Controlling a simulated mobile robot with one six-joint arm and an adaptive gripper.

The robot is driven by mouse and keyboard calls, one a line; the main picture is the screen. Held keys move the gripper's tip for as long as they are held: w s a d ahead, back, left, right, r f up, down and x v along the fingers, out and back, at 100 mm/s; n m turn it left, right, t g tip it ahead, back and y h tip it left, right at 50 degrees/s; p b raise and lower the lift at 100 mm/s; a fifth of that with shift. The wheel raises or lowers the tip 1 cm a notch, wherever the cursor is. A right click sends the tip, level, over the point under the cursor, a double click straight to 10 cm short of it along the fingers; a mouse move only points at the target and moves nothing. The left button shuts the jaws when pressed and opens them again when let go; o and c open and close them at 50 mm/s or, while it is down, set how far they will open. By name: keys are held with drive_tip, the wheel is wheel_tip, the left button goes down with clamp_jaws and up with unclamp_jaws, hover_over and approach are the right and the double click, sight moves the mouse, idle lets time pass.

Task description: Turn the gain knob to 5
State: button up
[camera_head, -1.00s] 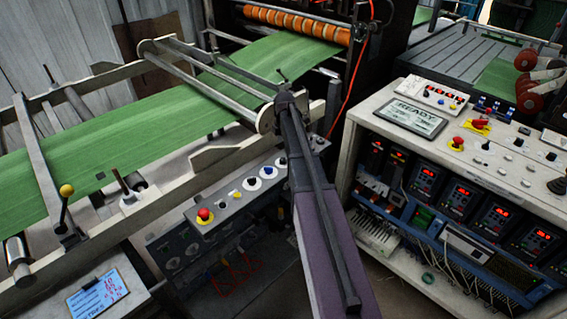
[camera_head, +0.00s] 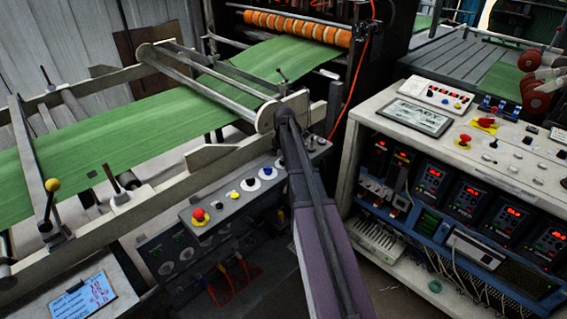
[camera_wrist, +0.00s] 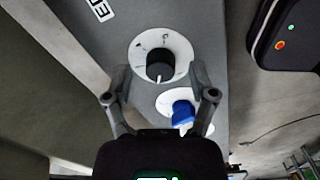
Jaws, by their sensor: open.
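In the wrist view a black knob (camera_wrist: 160,66) with a white pointer mark sits on a round white dial (camera_wrist: 140,50) with faint marks. A blue knob (camera_wrist: 182,114) on another white dial is just below it. No readable name shows which is the gain knob. My gripper (camera_wrist: 160,96) is open, its fingertips apart, with the black knob just beyond the gap and the blue knob near the right finger.
A white cabinet (camera_head: 345,165) with drives stands at the right.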

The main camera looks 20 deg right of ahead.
drive_tip(key=shift+f, duration=0.25)
drive_tip(key=shift+c, duration=0.2)
clamp_jaws()
